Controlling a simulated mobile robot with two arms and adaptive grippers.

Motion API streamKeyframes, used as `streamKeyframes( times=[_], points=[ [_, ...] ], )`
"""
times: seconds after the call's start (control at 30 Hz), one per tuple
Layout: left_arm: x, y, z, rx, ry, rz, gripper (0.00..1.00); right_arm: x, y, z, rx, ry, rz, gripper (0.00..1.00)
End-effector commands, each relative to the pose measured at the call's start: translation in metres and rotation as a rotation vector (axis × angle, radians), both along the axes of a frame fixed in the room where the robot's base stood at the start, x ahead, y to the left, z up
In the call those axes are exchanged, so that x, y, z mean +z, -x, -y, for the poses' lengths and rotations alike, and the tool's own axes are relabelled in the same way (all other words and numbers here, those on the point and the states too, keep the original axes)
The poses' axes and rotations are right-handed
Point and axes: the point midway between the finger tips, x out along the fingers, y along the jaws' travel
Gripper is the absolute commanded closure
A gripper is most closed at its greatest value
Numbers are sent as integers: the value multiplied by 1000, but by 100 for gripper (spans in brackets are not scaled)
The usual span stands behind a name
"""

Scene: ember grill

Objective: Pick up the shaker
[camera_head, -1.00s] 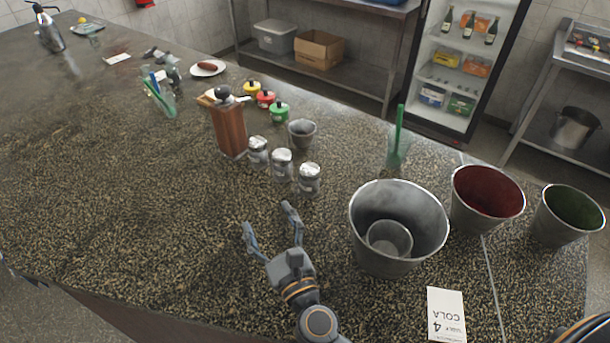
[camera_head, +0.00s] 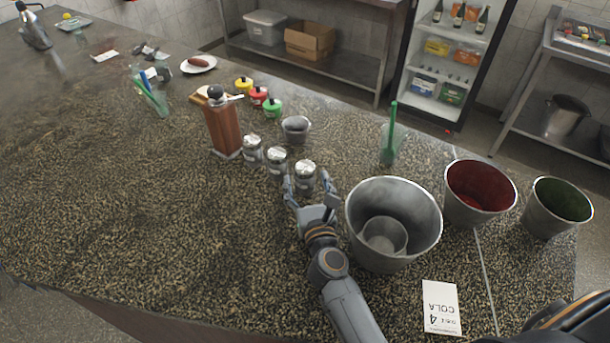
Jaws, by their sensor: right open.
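Three small silver-topped shakers stand upright in a row on the speckled counter: a left one (camera_head: 252,149), a middle one (camera_head: 277,162) and a right one (camera_head: 304,174). My right gripper (camera_head: 309,189) is open, with its fingers reaching up to the right shaker. One finger is at that shaker's lower left and the other at its right. I cannot tell whether they touch it. My left gripper is not in view.
A large metal bucket (camera_head: 428,222) with a smaller cup inside stands close to the right of my gripper. The counter's left front (camera_head: 130,230) is clear.

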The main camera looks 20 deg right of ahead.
Motion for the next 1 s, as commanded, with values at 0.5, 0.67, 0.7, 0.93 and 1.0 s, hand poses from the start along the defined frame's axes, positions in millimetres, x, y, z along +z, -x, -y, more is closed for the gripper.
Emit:
streamKeyframes(
  times=[0.5, 0.67, 0.7, 0.93, 1.0],
  points=[
    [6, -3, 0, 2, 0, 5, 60, 1, -32, 5, -1, 1, 0, 29],
    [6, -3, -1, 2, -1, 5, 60, 1, -32, 5, 0, 1, 1, 62],
    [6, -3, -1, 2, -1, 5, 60, 1, -32, 5, 0, 1, 1, 70],
    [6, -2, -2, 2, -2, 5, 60, 2, -32, 5, 0, 1, 1, 78],
    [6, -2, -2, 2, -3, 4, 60, 2, -32, 5, 0, 1, 1, 78]
  ],
)
